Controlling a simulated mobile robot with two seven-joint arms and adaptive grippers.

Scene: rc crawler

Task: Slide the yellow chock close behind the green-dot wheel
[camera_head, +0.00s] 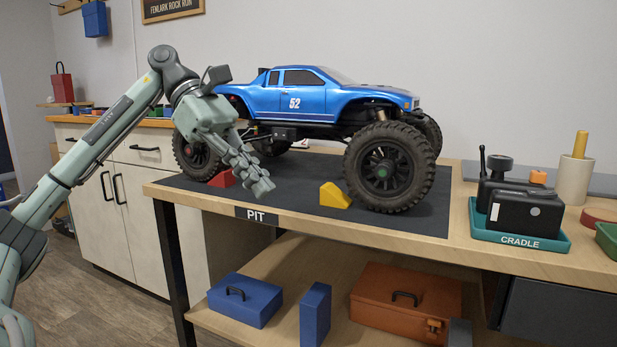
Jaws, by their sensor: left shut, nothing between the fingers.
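A blue RC crawler (305,92) marked 52 stands on the dark pit mat (290,202). Its near front wheel (390,167) has a green dot at the hub. A yellow chock (335,196) lies on the mat just left of that wheel, with a small gap that is hard to judge. A red chock (222,178) is by the near rear wheel (196,158), which has a red dot. My left gripper (262,185) is shut and empty, pointing down over the mat's front, left of the yellow chock and apart from it. My right gripper is not in view.
A teal cradle tray (520,240) holding black devices stands right of the mat, with a beige cup (574,180) behind it. The mat between my left gripper and the yellow chock is clear. Blue and orange boxes sit on the lower shelf.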

